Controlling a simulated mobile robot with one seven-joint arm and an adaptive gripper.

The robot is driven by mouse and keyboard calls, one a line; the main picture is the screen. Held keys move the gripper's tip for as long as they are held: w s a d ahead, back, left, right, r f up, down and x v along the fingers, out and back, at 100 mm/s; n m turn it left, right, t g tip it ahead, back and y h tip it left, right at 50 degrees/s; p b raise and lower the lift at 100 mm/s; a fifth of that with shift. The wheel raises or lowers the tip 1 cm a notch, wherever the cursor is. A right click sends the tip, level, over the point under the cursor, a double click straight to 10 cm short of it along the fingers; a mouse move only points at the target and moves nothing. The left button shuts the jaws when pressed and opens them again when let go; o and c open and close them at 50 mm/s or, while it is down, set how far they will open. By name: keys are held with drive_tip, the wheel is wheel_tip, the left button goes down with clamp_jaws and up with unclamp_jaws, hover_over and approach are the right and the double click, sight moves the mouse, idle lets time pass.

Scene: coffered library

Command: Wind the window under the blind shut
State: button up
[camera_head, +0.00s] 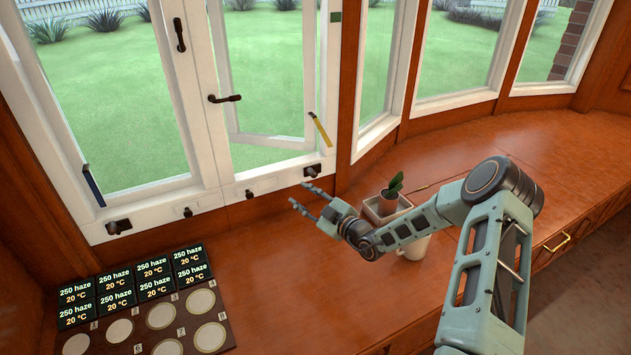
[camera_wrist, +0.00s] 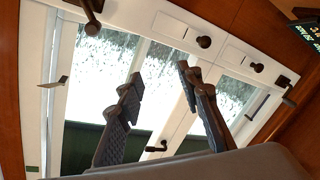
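No blind shows clearly in either view. The right-hand sash (camera_head: 272,143) of the near white window stands swung outward, with its lower rail apart from the frame. The left sash (camera_head: 150,188) looks closed. Dark winders sit along the sill: one at the right end (camera_head: 311,170), also in the wrist view (camera_wrist: 90,15), and one at the left end (camera_head: 118,227). Small knobs (camera_head: 248,194) and (camera_head: 187,212) lie between them. My gripper (camera_head: 301,195) is open and empty, just in front of the right-end winder. Its spread fingers also show in the wrist view (camera_wrist: 160,75).
A small potted plant (camera_head: 388,205) and a pale mug (camera_head: 413,247) stand on the wooden counter (camera_head: 280,270) beside my wrist. Black display tiles (camera_head: 115,285) and a board of pale discs (camera_head: 161,316) lie at left. The counter's middle is clear.

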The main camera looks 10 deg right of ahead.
sight(315, 177)
drive_tip(key=w+d+f+m+t+h, duration=0.2)
drive_tip(key=w+d+m+t+h, duration=0.15)
drive_tip(key=d+m, duration=0.4)
drive_tip(key=shift+g, duration=0.35)
drive_tip(key=b+x, duration=0.1)
drive_tip(key=x, duration=0.2)
drive_tip(key=b+x, duration=0.1)
drive_tip(key=x, duration=0.2)
drive_tip(key=b+x, duration=0.1)
drive_tip(key=x, duration=0.3)
drive_tip(key=shift+w+d, duration=0.15)
drive_tip(key=shift+d, duration=0.05)
clamp_jaws()
